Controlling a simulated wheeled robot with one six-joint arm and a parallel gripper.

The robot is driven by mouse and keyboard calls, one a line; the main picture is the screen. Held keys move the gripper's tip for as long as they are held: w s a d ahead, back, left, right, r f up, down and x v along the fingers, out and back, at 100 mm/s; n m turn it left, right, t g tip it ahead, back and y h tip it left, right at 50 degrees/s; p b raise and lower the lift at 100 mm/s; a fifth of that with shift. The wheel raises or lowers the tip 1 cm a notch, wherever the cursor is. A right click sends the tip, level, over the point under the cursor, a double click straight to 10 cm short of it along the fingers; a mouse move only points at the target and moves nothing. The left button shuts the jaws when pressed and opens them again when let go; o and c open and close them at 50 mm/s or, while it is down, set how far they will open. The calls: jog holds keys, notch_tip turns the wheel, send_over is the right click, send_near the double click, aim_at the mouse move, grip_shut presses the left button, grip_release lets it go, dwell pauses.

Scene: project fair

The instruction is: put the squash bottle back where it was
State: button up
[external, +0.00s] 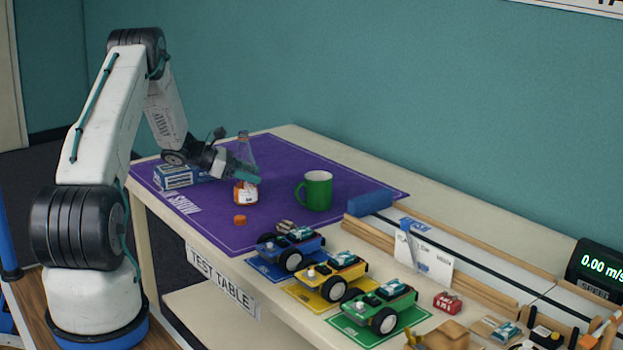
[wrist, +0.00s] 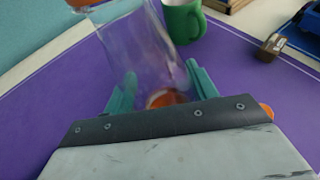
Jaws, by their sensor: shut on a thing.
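The squash bottle (external: 245,194) is clear, with a narrow top, orange in its lower part and a pale label. It looks upright over the purple mat, and I cannot tell whether its base touches the mat. My gripper (external: 243,176) reaches it from the left and is shut on it. In the wrist view the see-through bottle (wrist: 140,48) stands between my teal fingers (wrist: 160,88), with orange near its bottom. The wrist housing hides part of it. A small orange cap-like piece (external: 239,220) lies on the mat in front of the bottle.
A green mug (external: 316,190) stands to the right of the bottle. A blue-and-white box (external: 176,177) is to the left, behind my gripper. Several toy cars, among them a blue one (external: 290,248), line the table's front right. The back of the purple mat (external: 290,152) is clear.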

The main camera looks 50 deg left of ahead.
jog(key=o, duration=1.1)
jog(key=shift+r, duration=0.1)
jog(key=v, duration=1.2)
